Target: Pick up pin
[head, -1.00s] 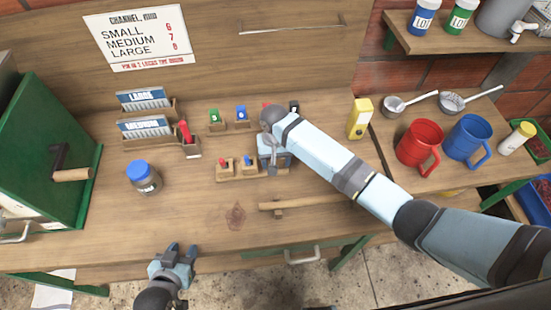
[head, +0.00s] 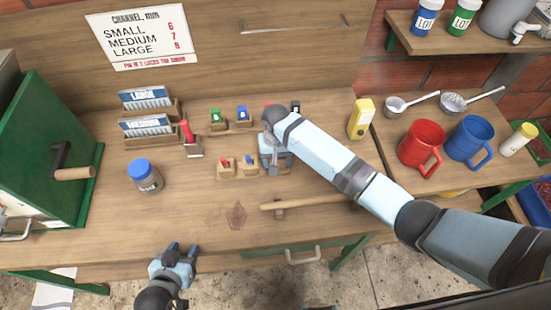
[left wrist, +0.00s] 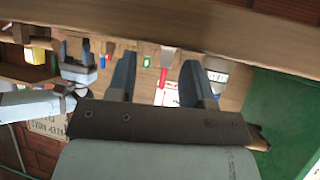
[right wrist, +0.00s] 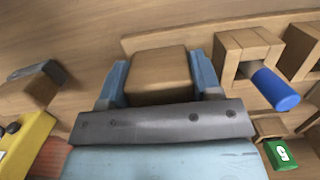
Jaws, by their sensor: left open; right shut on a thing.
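Small pins stand in wooden holders on the bench. A red pin (head: 223,163) and a blue pin (head: 249,160) show in the head view. The blue pin also shows in the right wrist view (right wrist: 277,91), lying in its holder (right wrist: 232,52). My right gripper (head: 276,155) is down on the bench just right of the blue pin. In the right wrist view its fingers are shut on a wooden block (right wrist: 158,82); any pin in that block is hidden. My left gripper (head: 181,254) is open and empty before the bench's front edge.
Green (head: 216,118) and blue (head: 242,115) tabbed holders stand behind the pins. The front left of the bench is clear.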

